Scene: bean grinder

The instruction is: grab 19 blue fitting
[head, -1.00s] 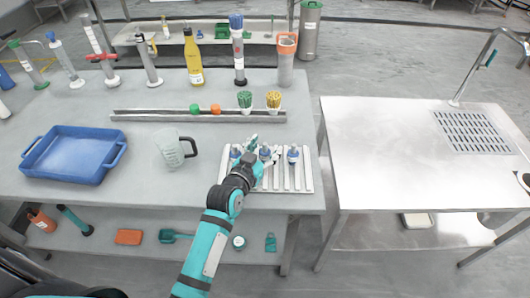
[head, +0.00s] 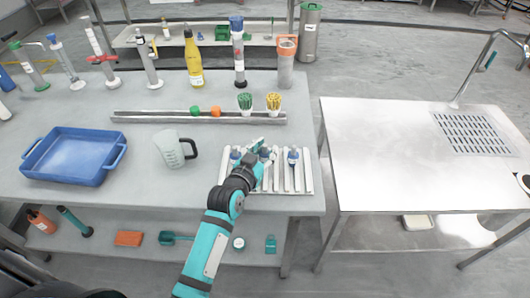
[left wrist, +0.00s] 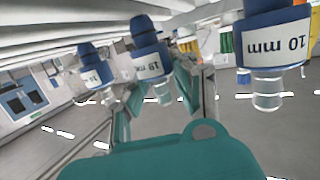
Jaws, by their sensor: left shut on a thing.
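Several blue-topped fittings stand in a white slotted rack (head: 306,180) near the table's front edge in the head view. One blue fitting (head: 293,156) stands at the right, another (head: 235,154) at the left, and a middle one (head: 265,153) is at my gripper. My left gripper (head: 262,158) is shut on the middle fitting. The left wrist view appears upside down; there the fitting labelled 19 mm (left wrist: 150,62) is between my left fingers (left wrist: 158,98). A fitting labelled 10 mm (left wrist: 272,45) is at the right. A third fitting's (left wrist: 93,68) label is hard to read. My right gripper is not in view.
A glass jug (head: 172,150) and a blue tray (head: 75,155) stand left of the rack. Behind it is a metal rail (head: 150,116) with green and yellow brush-like items (head: 273,101). A bare steel table (head: 400,150) stands to the right, past a gap.

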